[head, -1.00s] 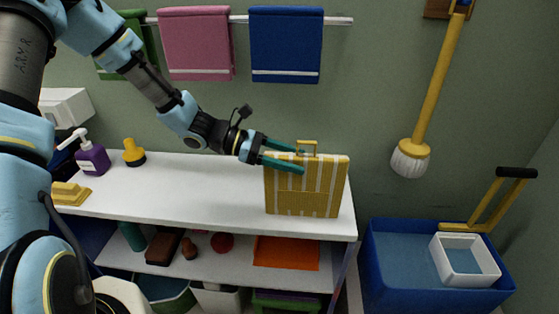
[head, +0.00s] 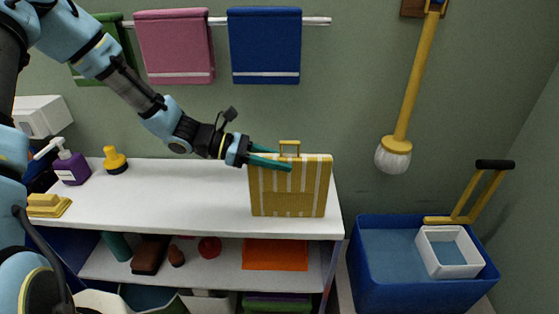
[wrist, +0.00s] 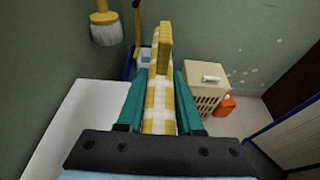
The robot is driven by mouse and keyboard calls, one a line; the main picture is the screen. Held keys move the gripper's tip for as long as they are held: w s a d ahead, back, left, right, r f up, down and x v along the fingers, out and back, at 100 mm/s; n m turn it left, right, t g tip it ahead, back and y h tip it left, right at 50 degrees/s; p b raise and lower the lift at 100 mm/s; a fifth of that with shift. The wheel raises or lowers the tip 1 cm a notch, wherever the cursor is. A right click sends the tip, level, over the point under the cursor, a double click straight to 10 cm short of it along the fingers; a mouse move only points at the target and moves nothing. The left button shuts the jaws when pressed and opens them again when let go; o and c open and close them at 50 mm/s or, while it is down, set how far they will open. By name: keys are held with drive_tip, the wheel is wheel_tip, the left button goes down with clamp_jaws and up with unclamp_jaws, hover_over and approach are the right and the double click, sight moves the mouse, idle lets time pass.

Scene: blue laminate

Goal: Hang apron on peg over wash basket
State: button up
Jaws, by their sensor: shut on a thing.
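A beige slatted basket (wrist: 203,97), likely the wash basket, stands on the floor to the right in the wrist view. I see no empty peg in either view.
The white shelf top (head: 190,195) holds a purple bottle (head: 70,166) and a yellow-black item (head: 115,160) at left. A blue bin (head: 385,285) stands right of the shelf under a hanging yellow mop (head: 408,100). An orange jug (wrist: 225,104) stands beside the basket.

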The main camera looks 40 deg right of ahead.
clamp_jaws()
drive_tip(key=shift+r, duration=0.1)
drive_tip(key=shift+r+p, duration=2.15)
drive_tip(key=shift+r, duration=0.3)
drive_tip(key=shift+s, duration=0.1)
